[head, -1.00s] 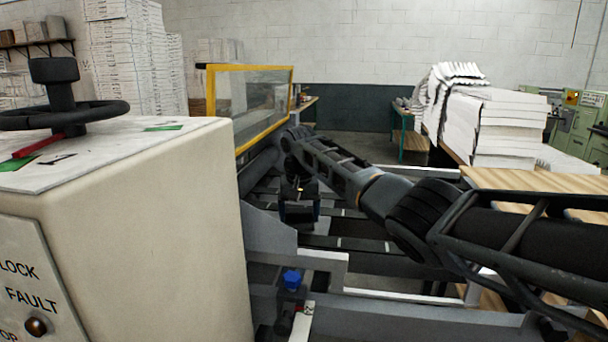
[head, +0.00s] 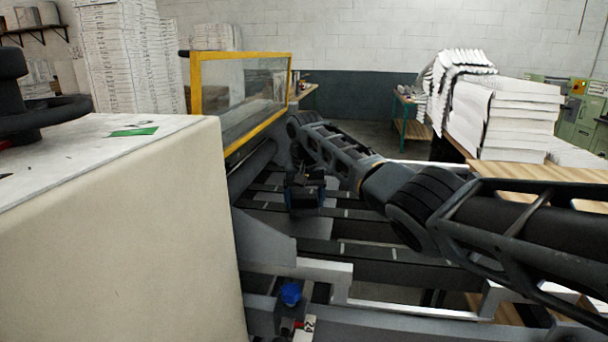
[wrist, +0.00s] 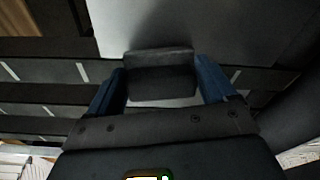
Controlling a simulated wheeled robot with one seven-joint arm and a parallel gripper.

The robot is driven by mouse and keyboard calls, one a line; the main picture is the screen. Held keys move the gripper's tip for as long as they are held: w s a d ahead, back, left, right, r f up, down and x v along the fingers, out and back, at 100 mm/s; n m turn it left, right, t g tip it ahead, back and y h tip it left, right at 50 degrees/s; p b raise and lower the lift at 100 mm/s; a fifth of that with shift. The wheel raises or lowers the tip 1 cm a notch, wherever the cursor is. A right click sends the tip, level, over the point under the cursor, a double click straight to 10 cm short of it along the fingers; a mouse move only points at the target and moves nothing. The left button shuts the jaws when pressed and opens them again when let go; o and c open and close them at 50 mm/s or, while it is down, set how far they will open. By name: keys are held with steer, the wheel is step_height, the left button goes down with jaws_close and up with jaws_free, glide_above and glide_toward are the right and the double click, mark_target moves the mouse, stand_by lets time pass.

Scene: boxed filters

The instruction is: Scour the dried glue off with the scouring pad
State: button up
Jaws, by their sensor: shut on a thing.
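My gripper (head: 304,193) hangs over the machine's dark bed in the head view, with the arm reaching in from the right. In the wrist view its blue fingers stand on either side of a dark grey block-shaped pad (wrist: 160,76), which I take to be the scouring pad, and they are shut on it. A smooth grey panel (wrist: 215,28) lies beyond the pad in the wrist view. I cannot tell whether the pad touches it. I cannot make out any dried glue in either view.
A beige cabinet (head: 120,235) with a black handwheel (head: 40,112) stands close at left. A yellow-framed clear guard (head: 240,95) rises behind the bed. Grey rails and a blue-capped item (head: 290,293) are low in front. White filter stacks (head: 505,115) sit at right.

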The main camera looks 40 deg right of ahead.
steer(key=shift+a+r, duration=0.1)
steer(key=shift+r, duration=3.35)
